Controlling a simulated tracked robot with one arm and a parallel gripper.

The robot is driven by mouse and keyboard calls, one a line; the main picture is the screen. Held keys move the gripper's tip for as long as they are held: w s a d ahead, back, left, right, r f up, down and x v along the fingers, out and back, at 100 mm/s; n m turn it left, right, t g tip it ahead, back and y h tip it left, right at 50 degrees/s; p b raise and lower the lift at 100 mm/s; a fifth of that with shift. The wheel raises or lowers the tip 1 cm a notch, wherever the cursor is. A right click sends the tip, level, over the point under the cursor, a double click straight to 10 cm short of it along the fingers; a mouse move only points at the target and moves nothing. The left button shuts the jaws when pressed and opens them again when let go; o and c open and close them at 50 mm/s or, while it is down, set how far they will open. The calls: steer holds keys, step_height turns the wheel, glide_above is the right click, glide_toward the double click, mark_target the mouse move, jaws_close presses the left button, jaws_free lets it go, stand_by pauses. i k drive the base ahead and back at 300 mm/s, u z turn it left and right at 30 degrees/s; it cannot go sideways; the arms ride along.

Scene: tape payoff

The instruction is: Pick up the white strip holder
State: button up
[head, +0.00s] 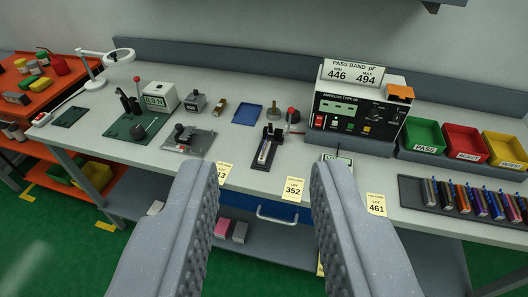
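My gripper (264,172) is open, with its two grey ridged fingers spread wide in the lower middle and nothing between them. The fingertips appear in front of the near edge of the grey workbench (240,138). A narrow dark fixture with a pale strip (264,151) lies on the bench, just beyond the gap between the fingertips. It may be the white strip holder, but it is too small to be sure. A white box with lettering (160,97) stands at the back left of the bench, apart from my gripper.
A meter (357,110) stands at centre right. A grey-plated fixture (187,140) and green-based device (133,124) stand left. Lot tags line the front edge.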

mark_target(265, 151)
steer(key=z, duration=3.15)
steer(key=k, duration=1.15)
steer(key=u, duration=2.15)
steer(key=i, duration=0.8)
